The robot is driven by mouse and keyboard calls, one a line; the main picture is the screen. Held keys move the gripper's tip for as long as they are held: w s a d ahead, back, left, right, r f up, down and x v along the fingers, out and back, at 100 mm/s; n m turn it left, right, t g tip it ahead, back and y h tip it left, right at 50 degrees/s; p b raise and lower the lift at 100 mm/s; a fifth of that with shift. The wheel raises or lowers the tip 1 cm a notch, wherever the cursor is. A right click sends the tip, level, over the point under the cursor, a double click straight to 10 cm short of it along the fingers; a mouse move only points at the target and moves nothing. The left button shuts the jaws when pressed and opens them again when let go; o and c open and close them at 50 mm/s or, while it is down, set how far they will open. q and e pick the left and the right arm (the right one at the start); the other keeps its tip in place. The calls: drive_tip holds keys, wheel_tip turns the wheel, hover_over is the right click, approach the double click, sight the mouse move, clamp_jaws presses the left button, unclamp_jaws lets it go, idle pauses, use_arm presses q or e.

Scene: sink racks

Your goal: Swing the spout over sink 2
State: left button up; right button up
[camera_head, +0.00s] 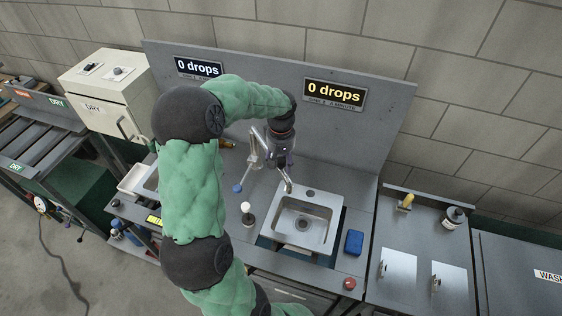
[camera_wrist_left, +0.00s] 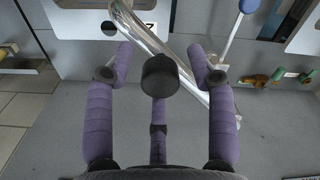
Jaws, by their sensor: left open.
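The chrome spout (camera_head: 287,180) ends near the back left edge of the right-hand steel sink (camera_head: 330,238) in the head view. My left gripper (camera_head: 280,158) is at the faucet. The small sink labels are hard to read. My right gripper is out of view.
A blue-tipped lever (camera_head: 238,187) stands left of the spout. A white-topped black item (camera_head: 247,213) and a blue sponge-like block (camera_head: 354,242) flank the right-hand sink. A grey back panel (camera_head: 270,75) carries two displays reading 0 drops.

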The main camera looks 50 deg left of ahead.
use_arm(q)
wheel_tip(320, 180, up, 12)
idle(0.5)
drive_tip(key=shift+f, duration=0.15)
idle(0.3)
